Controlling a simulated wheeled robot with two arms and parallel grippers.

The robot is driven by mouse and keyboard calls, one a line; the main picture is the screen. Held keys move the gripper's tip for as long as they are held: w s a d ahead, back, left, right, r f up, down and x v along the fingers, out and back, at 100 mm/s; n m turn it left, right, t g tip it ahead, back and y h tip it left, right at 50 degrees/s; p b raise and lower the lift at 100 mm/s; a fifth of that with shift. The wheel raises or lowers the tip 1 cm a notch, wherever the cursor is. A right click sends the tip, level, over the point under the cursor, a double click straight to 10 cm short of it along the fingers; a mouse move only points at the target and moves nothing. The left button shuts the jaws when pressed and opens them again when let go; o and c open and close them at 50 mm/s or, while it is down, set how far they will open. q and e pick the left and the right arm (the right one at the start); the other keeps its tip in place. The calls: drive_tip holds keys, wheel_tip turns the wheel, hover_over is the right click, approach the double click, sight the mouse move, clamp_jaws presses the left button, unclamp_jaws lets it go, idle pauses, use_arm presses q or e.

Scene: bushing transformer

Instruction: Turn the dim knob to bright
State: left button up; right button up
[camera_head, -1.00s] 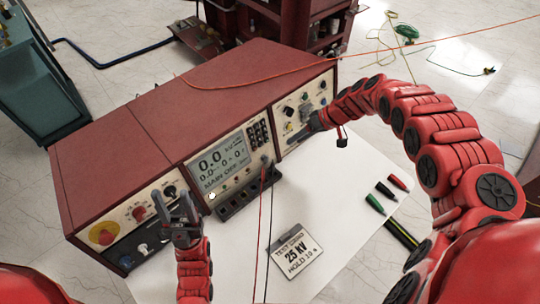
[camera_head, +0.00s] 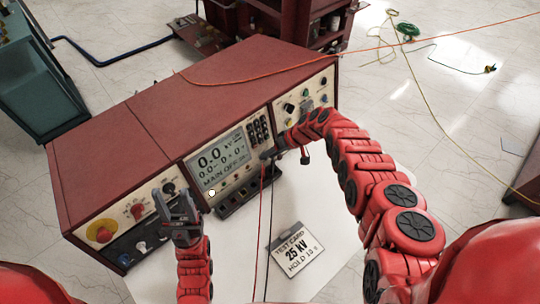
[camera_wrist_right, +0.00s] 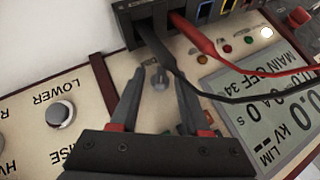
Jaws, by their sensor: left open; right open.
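A small grey knob (camera_wrist_right: 160,80) on the cream panel beside the display shows in the right wrist view. My right gripper (camera_wrist_right: 157,92) is open with its fingertips on either side of this knob; I cannot tell whether they touch it. In the head view my right gripper (camera_head: 268,154) is at the right lower edge of the display (camera_head: 222,157), which reads 0.0 kV, and hides the knob. My left gripper (camera_head: 180,207) is open in front of the left panel, near a black knob (camera_head: 169,189).
Black and red leads (camera_wrist_right: 200,38) run from the terminal block (camera_wrist_right: 135,25) close by my right fingers. A RAISE/LOWER knob (camera_wrist_right: 60,115) is left of them. The left panel has a red and yellow button (camera_head: 104,235). A test card (camera_head: 296,250) lies on the white tabletop.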

drive_tip(key=shift+c, duration=0.3)
clamp_jaws()
drive_tip(key=shift+f+b, duration=0.1)
drive_tip(key=shift+b, duration=0.2)
drive_tip(key=y+b, duration=0.1)
drive_tip(key=b, duration=0.2)
drive_tip(key=m+b, duration=0.1)
drive_tip(key=b, duration=0.2)
drive_tip(key=shift+w+d+f+y, duration=0.15)
drive_tip(key=shift+w+f+y, duration=0.05)
drive_tip(key=shift+f+y, duration=0.2)
drive_tip(key=shift+s+r+g+b, duration=0.1)
drive_tip(key=shift+r+g+b, duration=0.2)
drive_tip(key=shift+b, duration=0.25)
drive_tip(key=shift+r, duration=0.15)
drive_tip(key=shift+o, duration=0.3)
unclamp_jaws()
